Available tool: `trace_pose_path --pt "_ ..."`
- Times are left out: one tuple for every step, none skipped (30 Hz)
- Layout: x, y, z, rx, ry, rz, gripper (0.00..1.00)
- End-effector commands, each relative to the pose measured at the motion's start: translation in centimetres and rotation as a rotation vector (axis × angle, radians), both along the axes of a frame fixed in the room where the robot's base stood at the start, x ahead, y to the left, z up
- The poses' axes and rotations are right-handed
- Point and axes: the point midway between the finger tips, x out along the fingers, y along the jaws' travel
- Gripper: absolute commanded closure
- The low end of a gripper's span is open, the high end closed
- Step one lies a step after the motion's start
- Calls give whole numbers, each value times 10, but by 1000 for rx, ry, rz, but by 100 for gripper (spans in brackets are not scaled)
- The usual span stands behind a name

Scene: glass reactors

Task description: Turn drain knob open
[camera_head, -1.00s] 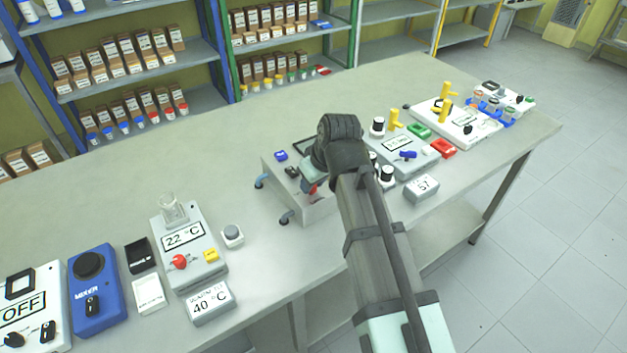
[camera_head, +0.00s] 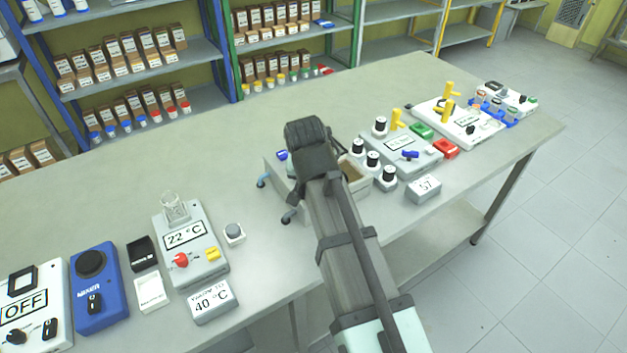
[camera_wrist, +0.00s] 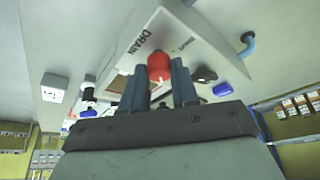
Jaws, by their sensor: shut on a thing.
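The drain knob (camera_wrist: 159,66) is red and sits by the printed word DRAIN on a light grey station (camera_wrist: 200,40) in the wrist view. My gripper (camera_wrist: 159,84) is shut on this knob, with one dark blue finger on each side of it. In the head view my arm hides the knob, the fingers and most of the station (camera_head: 272,172). How far the knob is turned cannot be told.
A blue hose fitting (camera_wrist: 246,44) and a blue knob (camera_wrist: 223,89) are near my gripper. Several black-capped bottles (camera_head: 372,162) stand right of my arm. A 22 °C heater (camera_head: 190,245) with a glass beaker stands to the left. The bench behind is clear.

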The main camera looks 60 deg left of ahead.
Motion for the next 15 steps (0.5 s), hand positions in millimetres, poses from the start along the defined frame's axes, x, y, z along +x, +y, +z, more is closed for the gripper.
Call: trace_pose_path --pt "0 0 0 -2 1 -17 100" --pt "0 0 0 -2 1 -27 100" --pt "0 0 0 -1 1 -39 100" --pt "0 0 0 -1 1 -47 100" --pt "0 0 0 -1 0 -53 100" --pt "0 0 0 -1 0 -62 100" --pt "0 0 0 -1 1 -66 100" --pt "0 0 0 -1 1 -70 100" --pt "0 0 0 -1 1 -74 100" --pt "0 0 0 -1 1 -76 100" --pt "0 0 0 -2 1 -78 100" --pt "0 0 0 -1 2 -80 100" --pt "0 0 0 -2 1 -80 100" --pt "0 0 0 -1 1 -81 100" --pt "0 0 0 -1 1 -81 100"
